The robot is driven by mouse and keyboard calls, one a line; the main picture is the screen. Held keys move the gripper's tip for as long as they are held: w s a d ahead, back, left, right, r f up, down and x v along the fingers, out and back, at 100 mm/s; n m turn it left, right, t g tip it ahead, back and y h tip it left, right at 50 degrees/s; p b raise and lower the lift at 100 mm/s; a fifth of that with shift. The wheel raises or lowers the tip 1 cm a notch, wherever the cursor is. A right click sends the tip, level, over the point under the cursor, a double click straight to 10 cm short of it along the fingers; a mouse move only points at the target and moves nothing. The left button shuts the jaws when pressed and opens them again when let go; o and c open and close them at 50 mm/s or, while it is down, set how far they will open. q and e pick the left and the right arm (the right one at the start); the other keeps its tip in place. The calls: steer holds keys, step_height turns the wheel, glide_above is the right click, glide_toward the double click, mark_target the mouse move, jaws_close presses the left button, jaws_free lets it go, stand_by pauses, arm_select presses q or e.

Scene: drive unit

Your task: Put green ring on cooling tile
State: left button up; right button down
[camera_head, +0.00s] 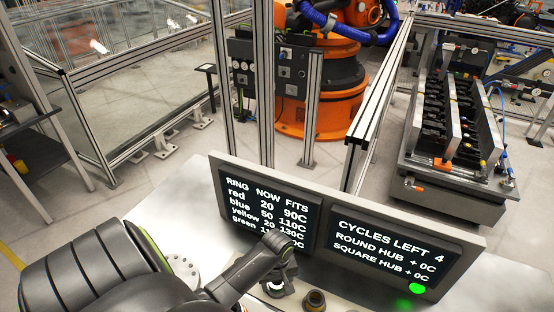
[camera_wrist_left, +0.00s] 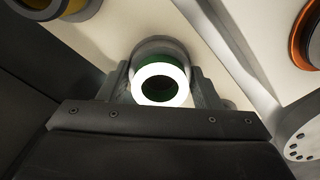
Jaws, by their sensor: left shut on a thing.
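The green ring (camera_wrist_left: 181,74) shows in the left wrist view between the fingers of my left gripper (camera_wrist_left: 160,86). Its inside looks dark green, and a bright white round band covers its near face. A grey rounded part lies just behind it. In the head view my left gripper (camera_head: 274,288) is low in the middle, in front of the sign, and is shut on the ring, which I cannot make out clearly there. I cannot pick out the cooling tile in either view. My right gripper is not in view.
A sign (camera_head: 345,228) stands behind my gripper, its green row partly hidden; it reads "CYCLES LEFT 4". The wrist view shows an orange-rimmed part (camera_wrist_left: 303,36), a yellow-rimmed part (camera_wrist_left: 74,7) and a grey holed disc (camera_wrist_left: 304,138).

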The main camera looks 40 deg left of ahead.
arm_select(q)
steer(key=o, duration=1.2)
steer(key=shift+f, duration=0.1)
steer(key=shift+c, duration=0.2)
steer(key=shift+o, duration=1.1)
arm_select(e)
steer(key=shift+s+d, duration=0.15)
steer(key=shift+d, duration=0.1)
arm_select(q)
step_height(320, 180, up, 12)
steer(key=b, duration=0.1)
steer(key=shift+b, duration=0.4)
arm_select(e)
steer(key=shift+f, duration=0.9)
